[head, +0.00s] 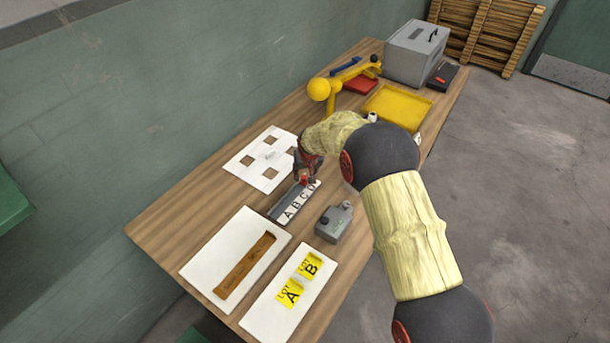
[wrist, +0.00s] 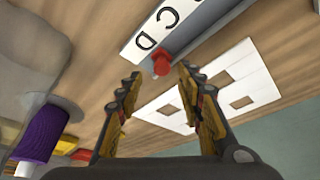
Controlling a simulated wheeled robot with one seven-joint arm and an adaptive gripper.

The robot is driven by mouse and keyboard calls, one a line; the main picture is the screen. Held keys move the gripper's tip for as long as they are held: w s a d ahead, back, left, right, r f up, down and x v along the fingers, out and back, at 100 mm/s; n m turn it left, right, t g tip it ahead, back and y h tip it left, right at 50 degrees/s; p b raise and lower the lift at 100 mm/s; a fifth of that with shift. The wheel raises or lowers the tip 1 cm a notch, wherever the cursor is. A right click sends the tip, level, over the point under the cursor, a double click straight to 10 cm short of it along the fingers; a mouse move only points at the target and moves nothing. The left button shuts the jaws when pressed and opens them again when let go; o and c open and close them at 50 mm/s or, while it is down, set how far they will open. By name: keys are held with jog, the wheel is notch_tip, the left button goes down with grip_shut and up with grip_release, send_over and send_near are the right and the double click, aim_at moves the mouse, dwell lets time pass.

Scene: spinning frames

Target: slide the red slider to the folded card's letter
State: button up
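The red slider (wrist: 162,63) sits on a grey rail (head: 277,215) beside the letter D, at the far end of a white strip (head: 297,203) lettered A, B, C, D. My gripper (wrist: 159,74) is open, its two fingertips just short of the slider, one to each side in the wrist view. I cannot tell whether they touch it. In the head view my gripper (head: 306,172) is over the rail's far end and partly hides it. Two yellow cards, LOT A (head: 290,293) and LOT B (head: 310,265), are on a white board; I cannot tell which is folded.
A grey box-like device (head: 333,223) stands right of the rail. A white panel with square holes (head: 262,160) lies left of it. A white board with a brown strip (head: 245,265) is at the near left. A yellow tray (head: 397,107) and grey case (head: 415,52) stand farther back.

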jog(key=v, duration=0.9)
jog(key=shift+r, duration=0.1)
jog(key=s+d+f+g, duration=0.2)
jog(key=s+f, duration=0.1)
jog(key=s, duration=0.3)
jog(key=s+d+r+m+t, duration=0.1)
jog(key=s+d+r, duration=0.6)
jog(key=s, duration=0.5)
jog(key=s+d+r+m+t, duration=0.1)
jog(key=s+d+r, duration=0.6)
jog(key=s+r, duration=0.3)
jog(key=s+d+r+t+h, duration=0.1)
jog(key=s+d+r, duration=0.6)
jog(key=s, duration=0.7)
notch_tip(320, 180, up, 3)
jog(key=shift+s+d+f+m, duration=0.2)
jog(key=shift+d+f+m, duration=0.05)
jog(key=shift+d+m, duration=0.15)
